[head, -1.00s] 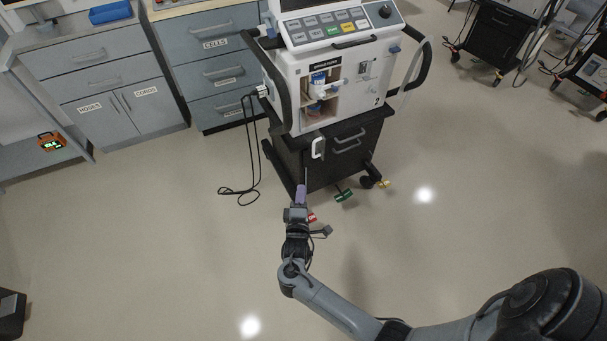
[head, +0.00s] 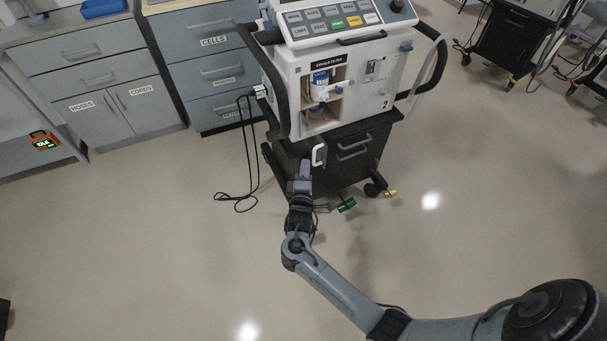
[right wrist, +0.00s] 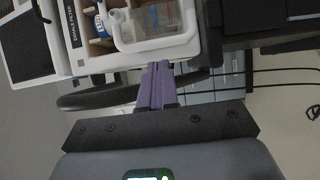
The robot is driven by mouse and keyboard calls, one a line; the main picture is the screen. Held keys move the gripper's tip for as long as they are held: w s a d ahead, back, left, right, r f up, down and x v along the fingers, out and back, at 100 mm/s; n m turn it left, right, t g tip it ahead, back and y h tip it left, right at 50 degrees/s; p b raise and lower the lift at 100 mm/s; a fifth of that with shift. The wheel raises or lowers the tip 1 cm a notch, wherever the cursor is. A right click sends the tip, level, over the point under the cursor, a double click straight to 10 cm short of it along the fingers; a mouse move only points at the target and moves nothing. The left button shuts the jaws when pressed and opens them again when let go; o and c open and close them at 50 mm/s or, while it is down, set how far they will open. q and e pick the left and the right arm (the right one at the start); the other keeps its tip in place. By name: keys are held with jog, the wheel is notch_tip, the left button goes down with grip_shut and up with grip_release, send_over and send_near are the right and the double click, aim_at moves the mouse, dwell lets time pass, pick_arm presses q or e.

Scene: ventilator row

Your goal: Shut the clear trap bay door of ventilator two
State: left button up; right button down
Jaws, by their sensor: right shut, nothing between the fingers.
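Ventilator two (head: 354,110) is a white machine with a "2" on its front, standing on a black cart. Its trap bay (head: 334,104) shows open, with a blue-and-white item and a clear cup inside. A white loop handle (head: 319,155) projects below the bay; the clear door panel itself is hard to make out. In the right wrist view the handle (right wrist: 157,43) lies across the bay. My right gripper (head: 305,163), with purple fingers, is shut and empty, close to the handle on its left. Its fingertips (right wrist: 157,66) appear beside the handle; contact cannot be told. My left gripper is out of view.
The black cart (head: 345,160) has drawers and casters, with green and yellow pedals near the floor. Black cables (head: 243,170) hang to the floor at left. Grey drawer cabinets (head: 212,75) stand behind. The floor in front is clear.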

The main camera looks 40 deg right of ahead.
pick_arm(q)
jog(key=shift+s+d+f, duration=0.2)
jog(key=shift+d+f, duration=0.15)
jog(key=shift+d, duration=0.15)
pick_arm(e)
jog(key=shift+s+d, duration=0.1)
jog(key=shift+d, duration=0.6)
